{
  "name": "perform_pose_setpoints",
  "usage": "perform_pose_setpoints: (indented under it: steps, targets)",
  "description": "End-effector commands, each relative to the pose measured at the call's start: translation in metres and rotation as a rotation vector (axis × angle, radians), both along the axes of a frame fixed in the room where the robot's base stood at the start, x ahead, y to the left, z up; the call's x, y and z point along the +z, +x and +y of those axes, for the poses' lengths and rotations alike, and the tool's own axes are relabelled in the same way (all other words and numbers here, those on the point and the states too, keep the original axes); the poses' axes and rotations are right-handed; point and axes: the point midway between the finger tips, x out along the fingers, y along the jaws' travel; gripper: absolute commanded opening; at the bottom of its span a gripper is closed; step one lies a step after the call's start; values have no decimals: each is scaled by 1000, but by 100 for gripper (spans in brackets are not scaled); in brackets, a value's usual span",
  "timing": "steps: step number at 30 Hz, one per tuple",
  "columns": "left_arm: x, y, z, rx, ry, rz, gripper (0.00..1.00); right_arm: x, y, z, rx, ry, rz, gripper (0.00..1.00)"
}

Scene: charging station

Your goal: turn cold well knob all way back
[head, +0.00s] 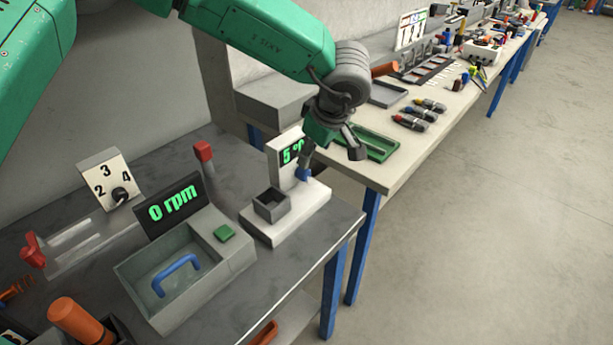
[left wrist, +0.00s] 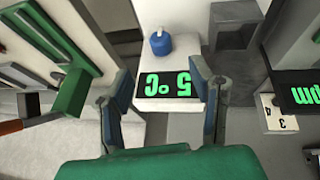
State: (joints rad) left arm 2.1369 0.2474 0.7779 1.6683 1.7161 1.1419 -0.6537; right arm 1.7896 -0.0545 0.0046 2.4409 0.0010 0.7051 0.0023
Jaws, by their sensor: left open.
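The cold well (head: 300,208) is a white block with a grey square well (head: 271,205) and an upright panel reading 5 °C (head: 291,151). In the left wrist view the knob (left wrist: 160,43) shows beyond the upside-down display (left wrist: 168,88). My left gripper (head: 331,152) is open and empty, pointing down above the right side of the cold well. One finger overlaps the knob's upper part in the head view; I cannot tell whether they touch. My right gripper is not in view.
Left of the cold well is a grey box reading 0 rpm (head: 172,203) with a blue handle (head: 176,272) and green button (head: 224,233). A red-topped lever (head: 204,151) stands behind. A green tray (head: 367,143) lies on the bench at right. Open floor lies right.

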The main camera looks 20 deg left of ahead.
Motion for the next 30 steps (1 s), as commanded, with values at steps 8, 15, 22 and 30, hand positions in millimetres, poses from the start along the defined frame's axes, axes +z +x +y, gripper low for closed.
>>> perform_pose_setpoints:
  steps: [8, 15, 22, 30]
  targets:
    - [-58, 16, 18, 0, 2, 2, 49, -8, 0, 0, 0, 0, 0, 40]
    - [-87, 25, 28, -1, 1, 1, 49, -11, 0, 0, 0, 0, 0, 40]
    - [-94, 28, 31, -2, 1, 0, 49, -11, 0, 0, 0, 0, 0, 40]
    - [-94, 28, 31, -2, 1, 0, 21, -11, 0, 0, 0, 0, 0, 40]
